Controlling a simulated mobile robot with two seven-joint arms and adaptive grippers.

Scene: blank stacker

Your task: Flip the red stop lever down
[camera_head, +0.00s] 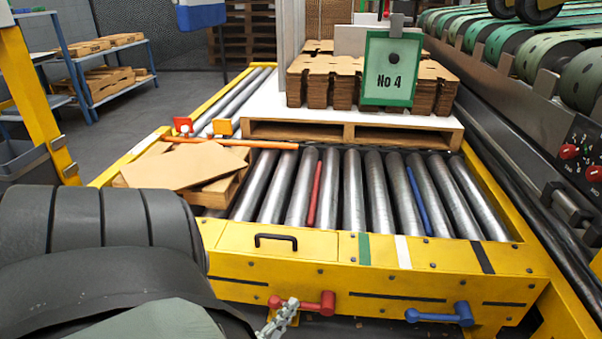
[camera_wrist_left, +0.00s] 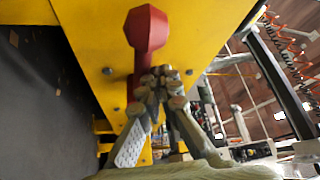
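The red stop lever (camera_head: 314,303) sticks out sideways on the front of the yellow conveyor frame in the head view, roughly level, its round end to the left. In the left wrist view the red lever (camera_wrist_left: 146,30) shows its faceted red end, with part of its shaft behind my fingers. My left gripper (camera_head: 291,305) is at the lever, overlapping its middle in the head view. In the left wrist view the left gripper's (camera_wrist_left: 161,84) fingertips meet beside the red shaft; I cannot tell whether they touch it. My right gripper is in no view.
A blue lever (camera_head: 440,314) sits to the right on the same yellow frame (camera_head: 400,277). A black handle (camera_head: 276,239) is above the red lever. Flat cardboard (camera_head: 185,165) lies at the left of the rollers. A pallet (camera_head: 350,132) with stacked cardboard stands behind.

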